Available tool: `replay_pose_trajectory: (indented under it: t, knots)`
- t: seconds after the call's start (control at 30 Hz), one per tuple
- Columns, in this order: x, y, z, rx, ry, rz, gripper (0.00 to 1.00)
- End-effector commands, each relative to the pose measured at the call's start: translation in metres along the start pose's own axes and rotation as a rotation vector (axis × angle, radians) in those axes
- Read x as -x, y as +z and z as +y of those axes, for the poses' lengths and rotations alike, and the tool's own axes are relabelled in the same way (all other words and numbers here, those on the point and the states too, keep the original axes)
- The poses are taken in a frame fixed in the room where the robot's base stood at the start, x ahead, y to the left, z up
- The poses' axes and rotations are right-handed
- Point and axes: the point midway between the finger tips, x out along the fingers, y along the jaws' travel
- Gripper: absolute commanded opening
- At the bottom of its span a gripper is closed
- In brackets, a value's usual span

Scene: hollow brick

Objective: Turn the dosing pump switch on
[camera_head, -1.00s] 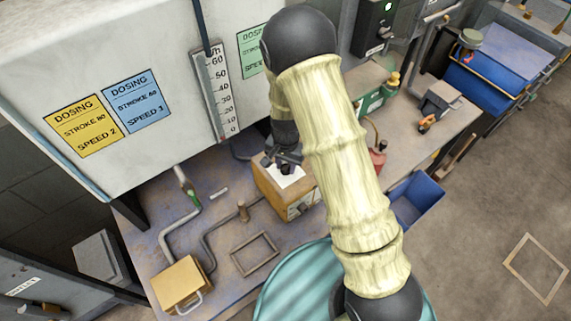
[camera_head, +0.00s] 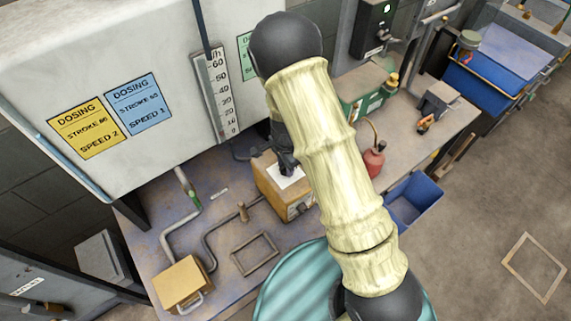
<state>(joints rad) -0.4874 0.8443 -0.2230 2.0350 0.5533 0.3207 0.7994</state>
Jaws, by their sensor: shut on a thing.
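The dosing pump looks to be the orange-brown box (camera_head: 268,185) on the bench, with a white plate (camera_head: 287,178) on top. My gripper (camera_head: 286,168) points down at the top of this box, at the back edge of the white plate. It is shut on a small part there, apparently the pump switch. The fingertips and the switch itself are hidden by the dark gripper body and my pale arm, so the switch position cannot be seen.
A white tank (camera_head: 60,45) with yellow (camera_head: 87,127) and blue (camera_head: 138,103) dosing cards and a scale (camera_head: 215,95) overhangs the bench. A tan box with a handle (camera_head: 182,283), pipes (camera_head: 165,238), a red can (camera_head: 374,161) and a blue bin (camera_head: 415,203) stand around.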

Motion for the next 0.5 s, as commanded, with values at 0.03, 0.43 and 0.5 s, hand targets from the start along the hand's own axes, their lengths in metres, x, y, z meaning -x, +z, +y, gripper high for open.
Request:
replay_pose_trajectory:
  t: [0.03, 0.43, 0.5]
  knots:
    - [-0.0001, 0.0009, 0.0, -0.001, 0.001, -0.002, 0.07]
    - [-0.0001, -0.0008, 0.0002, -0.002, 0.0, -0.001, 0.52]
    - [-0.0001, -0.0011, 0.0003, -0.002, 0.0, 0.0, 0.52]
